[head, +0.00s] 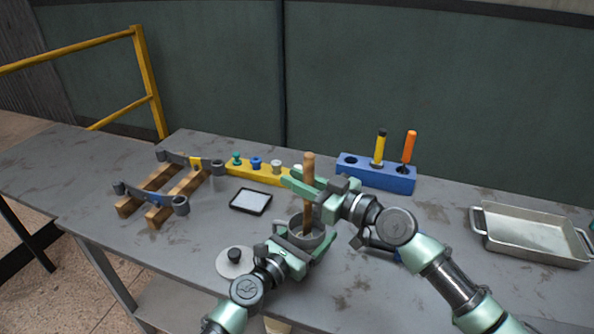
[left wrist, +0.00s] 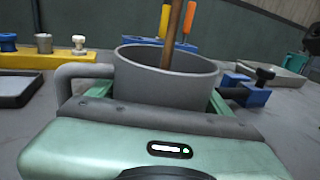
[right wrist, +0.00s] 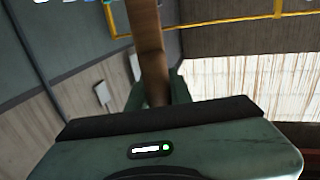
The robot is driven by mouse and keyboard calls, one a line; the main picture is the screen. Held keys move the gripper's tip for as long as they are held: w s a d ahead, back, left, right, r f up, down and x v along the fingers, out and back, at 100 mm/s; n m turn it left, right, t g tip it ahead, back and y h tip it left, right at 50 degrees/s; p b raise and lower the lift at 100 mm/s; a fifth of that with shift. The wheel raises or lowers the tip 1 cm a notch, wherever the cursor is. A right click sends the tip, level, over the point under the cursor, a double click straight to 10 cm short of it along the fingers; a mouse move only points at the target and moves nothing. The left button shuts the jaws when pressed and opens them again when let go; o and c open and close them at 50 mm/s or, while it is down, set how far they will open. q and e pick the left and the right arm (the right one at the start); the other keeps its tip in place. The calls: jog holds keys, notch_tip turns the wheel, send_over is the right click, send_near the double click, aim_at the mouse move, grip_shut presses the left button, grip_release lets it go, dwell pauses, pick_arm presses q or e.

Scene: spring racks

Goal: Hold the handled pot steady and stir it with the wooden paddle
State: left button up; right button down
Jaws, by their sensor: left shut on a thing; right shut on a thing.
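The grey handled pot (head: 308,237) stands near the front of the table. It also shows in the left wrist view (left wrist: 150,84), with its handle (left wrist: 80,75) on the left side. My left gripper (head: 304,254) is shut on the pot, its fingers on either side of the body. The wooden paddle (head: 308,172) stands nearly upright with its lower end inside the pot; that end is hidden by the pot wall. My right gripper (head: 308,187) is shut on the paddle shaft above the pot. The shaft also shows in the right wrist view (right wrist: 147,45).
A blue block (head: 375,175) with yellow and orange tools stands behind. A yellow rack (head: 262,176) with several knobs, a dark-framed tablet (head: 250,202) and wooden rails (head: 160,190) lie left. A lid (head: 235,263) lies by my left gripper. A metal tray (head: 530,236) is far right.

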jog(key=shift+f, duration=2.8)
